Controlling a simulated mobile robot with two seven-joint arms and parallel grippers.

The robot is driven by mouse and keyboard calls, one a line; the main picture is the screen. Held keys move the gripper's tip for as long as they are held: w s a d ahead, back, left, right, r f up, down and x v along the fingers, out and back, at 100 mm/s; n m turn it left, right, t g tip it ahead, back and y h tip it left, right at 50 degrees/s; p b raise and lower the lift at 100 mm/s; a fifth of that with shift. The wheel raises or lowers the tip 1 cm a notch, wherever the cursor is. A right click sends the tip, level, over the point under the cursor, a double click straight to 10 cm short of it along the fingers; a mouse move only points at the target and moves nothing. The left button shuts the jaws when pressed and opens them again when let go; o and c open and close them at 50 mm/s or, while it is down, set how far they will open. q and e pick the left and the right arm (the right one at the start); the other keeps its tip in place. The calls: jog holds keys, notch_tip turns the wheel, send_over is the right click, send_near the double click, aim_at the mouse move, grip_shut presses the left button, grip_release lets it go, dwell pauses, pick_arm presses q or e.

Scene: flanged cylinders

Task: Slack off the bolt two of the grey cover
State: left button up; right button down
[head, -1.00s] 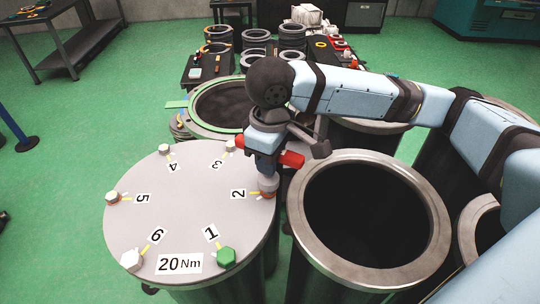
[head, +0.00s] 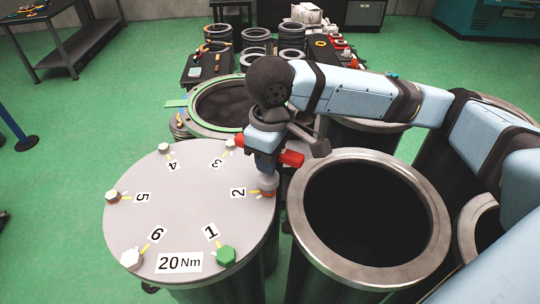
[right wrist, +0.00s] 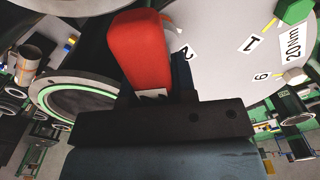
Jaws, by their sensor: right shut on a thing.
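The grey cover (head: 190,215) is a round lid on a cylinder at the left of the head view, with numbered bolts around its rim. The label 2 (head: 238,193) is at its right edge. My right gripper (head: 264,145) is shut on a tool with a red body (head: 291,158); the red part also fills the upper middle of the right wrist view (right wrist: 143,50). The tool points down, and its pale end (head: 268,183) is over bolt two (head: 268,192), which is mostly hidden. I cannot tell how far they engage. My left gripper is not in view.
Bolt one (head: 225,256) is green; the other bolts are pale or brownish. An open cylinder (head: 437,225) stands close at the right. A green-rimmed cylinder (head: 190,125) is behind. A low stand with several rings is farther back.

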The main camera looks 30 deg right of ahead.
jog(key=shift+f, duration=1.35)
dwell(0.5)
jog(key=shift+n, duration=0.5)
jog(key=shift+r, duration=0.1)
jog(key=shift+r, duration=3)
